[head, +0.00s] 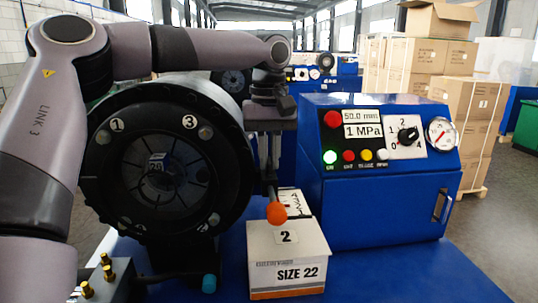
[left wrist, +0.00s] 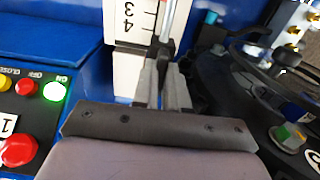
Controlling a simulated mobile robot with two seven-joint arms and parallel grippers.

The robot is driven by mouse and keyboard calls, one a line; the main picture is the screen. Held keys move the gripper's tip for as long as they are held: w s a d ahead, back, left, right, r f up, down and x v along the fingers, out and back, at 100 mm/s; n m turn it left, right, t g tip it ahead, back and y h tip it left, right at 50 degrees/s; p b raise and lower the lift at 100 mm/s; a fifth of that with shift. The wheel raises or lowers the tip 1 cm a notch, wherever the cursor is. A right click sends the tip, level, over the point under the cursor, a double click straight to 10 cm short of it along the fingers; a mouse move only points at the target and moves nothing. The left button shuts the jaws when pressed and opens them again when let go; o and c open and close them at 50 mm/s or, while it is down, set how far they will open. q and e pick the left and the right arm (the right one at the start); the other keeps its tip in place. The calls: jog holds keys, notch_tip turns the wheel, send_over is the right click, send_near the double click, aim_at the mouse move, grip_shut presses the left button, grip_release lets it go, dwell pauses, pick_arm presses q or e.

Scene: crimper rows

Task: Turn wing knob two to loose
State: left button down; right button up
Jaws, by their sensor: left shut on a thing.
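The round black crimper head (head: 95,190) stands at the left in the head view. Its face has light round labels; 1 and 3 are readable at the top, the lower ones are not clear. Small bolt-like knobs sit near the labels; I cannot tell which is wing knob two. My left gripper (head: 270,165) points down just right of the crimper head, apart from its lower knobs. It is shut on a thin metal rod with an orange ball end (head: 277,212). The rod (left wrist: 167,28) also shows between the fingers in the left wrist view. My right gripper is out of view.
A white box (head: 287,258) marked 2 and SIZE 22 stands below the rod on the blue bench (head: 400,275). The blue control box (head: 375,205) with lit buttons stands to the right. Brass fittings (head: 105,272) and a cyan knob (head: 209,283) are at the lower left.

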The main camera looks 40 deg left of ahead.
aim_at(269, 160)
pick_arm(q)
jog(key=c, duration=1.2)
grip_release()
jog(key=shift+o, duration=0.2)
jog(key=shift+r, duration=3.65)
jog(key=shift+f, duration=0.1)
